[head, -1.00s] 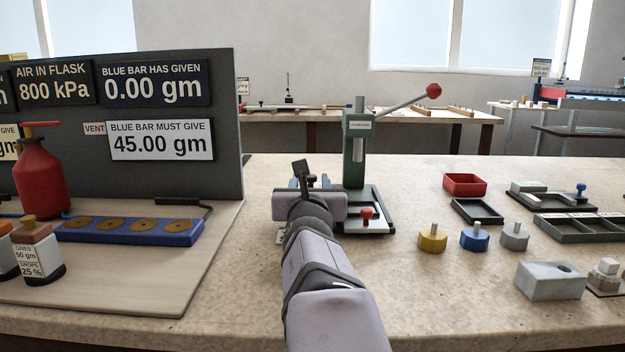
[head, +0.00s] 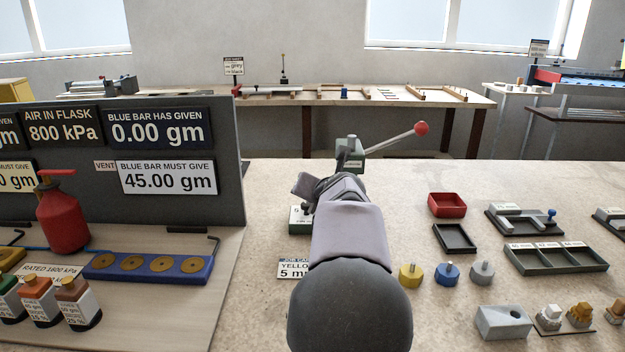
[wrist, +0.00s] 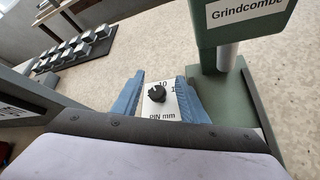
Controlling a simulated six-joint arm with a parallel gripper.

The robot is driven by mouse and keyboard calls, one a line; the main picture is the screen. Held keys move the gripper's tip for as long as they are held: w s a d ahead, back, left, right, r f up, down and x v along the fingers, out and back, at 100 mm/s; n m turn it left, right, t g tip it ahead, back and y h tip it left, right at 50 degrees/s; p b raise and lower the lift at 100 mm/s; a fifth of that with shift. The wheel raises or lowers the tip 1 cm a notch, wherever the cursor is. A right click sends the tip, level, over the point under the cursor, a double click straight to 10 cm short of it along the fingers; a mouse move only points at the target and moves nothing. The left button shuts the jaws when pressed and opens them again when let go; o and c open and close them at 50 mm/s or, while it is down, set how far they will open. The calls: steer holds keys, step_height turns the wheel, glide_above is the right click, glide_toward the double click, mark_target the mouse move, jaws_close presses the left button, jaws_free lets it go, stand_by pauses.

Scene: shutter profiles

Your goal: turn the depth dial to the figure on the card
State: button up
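The depth dial (wrist: 157,93), a small black knob, sits on a white plate marked "10" and "PIN mm" in the wrist view. Its exact setting is too small to read. My gripper (wrist: 160,80) is open, with one blue finger on each side of the dial. I see no contact, and cannot tell how far above the plate the fingertips are. The green press (head: 350,153) stands beyond my arm, which hides much of it; its column also shows in the wrist view (wrist: 229,85). The job card (head: 291,268) is partly hidden by my arm; "YELLO" and "5 m" show.
Yellow (head: 410,274), blue (head: 446,273) and grey (head: 481,272) knobbed pieces stand right of my arm. Beyond them are a red tray (head: 447,205) and a black tray (head: 455,238). The press's red-knobbed lever (head: 421,128) sticks out right. A dark display board (head: 235,180) stands left.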

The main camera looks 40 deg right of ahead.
steer(key=y+p, duration=0.1)
steer(key=s+r+m+p, duration=0.1)
steer(key=p, duration=0.1)
steer(key=shift+a+y, duration=0.35)
steer(key=shift+y, duration=0.05)
steer(key=s+m+t+y+p, duration=0.1)
steer(key=s+m+p, duration=0.1)
steer(key=m+p, duration=0.4)
steer(key=s+m+t+y+p, duration=0.1)
steer(key=s+m+p, duration=0.1)
steer(key=m+p, duration=0.4)
steer(key=s+r+m+t+y+p, duration=0.1)
steer(key=m+y+p, duration=0.1)
steer(key=m+p, duration=0.4)
steer(key=shift+s+a+m, duration=0.25)
steer(key=shift+s+m, duration=0.15)
steer(key=shift+m, duration=0.7)
steer(key=m, duration=0.2)
steer(key=shift+s+d+f+m, duration=0.2)
steer(key=shift+s+f+m, duration=0.1)
steer(key=shift+f, duration=0.1)
steer(key=shift+p+x, duration=0.85)
steer(key=shift+x, duration=2.85)
steer(key=shift+r, duration=0.1)
